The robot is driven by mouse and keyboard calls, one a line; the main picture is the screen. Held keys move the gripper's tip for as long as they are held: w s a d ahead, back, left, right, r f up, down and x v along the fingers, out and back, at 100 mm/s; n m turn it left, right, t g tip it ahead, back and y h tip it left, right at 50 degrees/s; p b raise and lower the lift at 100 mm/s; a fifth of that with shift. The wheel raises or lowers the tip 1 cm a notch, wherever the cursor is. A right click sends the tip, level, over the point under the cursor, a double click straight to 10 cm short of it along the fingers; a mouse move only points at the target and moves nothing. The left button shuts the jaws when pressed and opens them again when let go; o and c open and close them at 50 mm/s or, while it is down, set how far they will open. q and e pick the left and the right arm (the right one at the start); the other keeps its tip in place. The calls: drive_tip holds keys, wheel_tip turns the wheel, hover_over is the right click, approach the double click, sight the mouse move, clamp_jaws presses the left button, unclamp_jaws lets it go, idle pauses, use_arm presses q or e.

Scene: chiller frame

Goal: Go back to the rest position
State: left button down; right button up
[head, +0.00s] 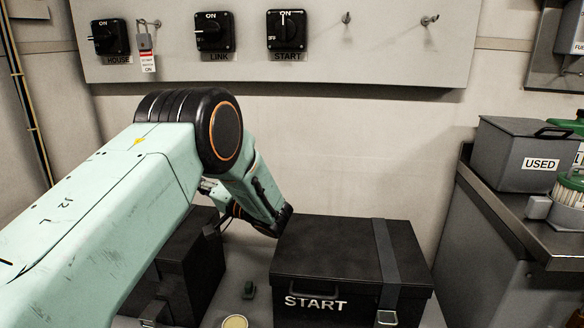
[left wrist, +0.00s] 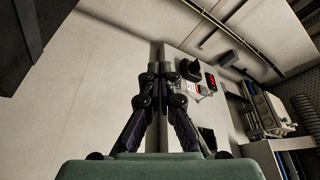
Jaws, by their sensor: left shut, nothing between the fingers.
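My left arm reaches in from the left in the head view, bends at its black elbow joint and slopes down toward the black START box (head: 340,262). The gripper itself is not clearly visible there; the arm hides most of it. In the left wrist view my left gripper (left wrist: 160,70) shows with its two dark fingers drawn together at the tips. Nothing is held between them. A pale wall lies beyond the fingers in that view. My right gripper shows in neither view.
A wall panel (head: 375,55) carries HOUSE, LINK and START switches (head: 287,31), with a tag (head: 148,61) hanging by HOUSE. Another black box (head: 190,262) stands left of the START box, partly behind my arm. A grey USED bin (head: 520,155) sits on the right counter.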

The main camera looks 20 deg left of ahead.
use_arm(q)
drive_tip(key=s+d+f+m+h, duration=0.1)
drive_tip(key=f+m+h, duration=0.1)
drive_tip(key=f, duration=0.3)
drive_tip(key=d+f+m+h, duration=0.1)
drive_tip(key=f+m+h, duration=0.1)
drive_tip(key=f, duration=0.4)
drive_tip(key=s+d+f+m+h, duration=0.1)
drive_tip(key=f+m+h, duration=0.2)
drive_tip(key=f, duration=0.3)
drive_tip(key=shift+s+d+f+t+h, duration=0.2)
drive_tip(key=shift+s+d+t+h, duration=0.1)
drive_tip(key=shift+h, duration=0.3)
drive_tip(key=s+d+f+h+p, duration=0.1)
drive_tip(key=s+d+f+h, duration=0.45)
drive_tip(key=d, duration=0.35)
drive_tip(key=s+d+f+m+h+p, duration=0.1)
drive_tip(key=s+d+f+h, duration=0.3)
drive_tip(key=s+d, duration=0.35)
drive_tip(key=s+d+f+h+p, duration=0.1)
drive_tip(key=s+d+f+h, duration=0.4)
drive_tip(key=d, duration=0.4)
drive_tip(key=s+a+r+n+y+p, duration=0.1)
drive_tip(key=s+r+p, duration=0.3)
drive_tip(key=s, duration=1.1)
drive_tip(key=shift+s+a+r+n+y, duration=0.25)
drive_tip(key=shift+r+n+y, duration=0.3)
drive_tip(key=shift+y, duration=0.3)
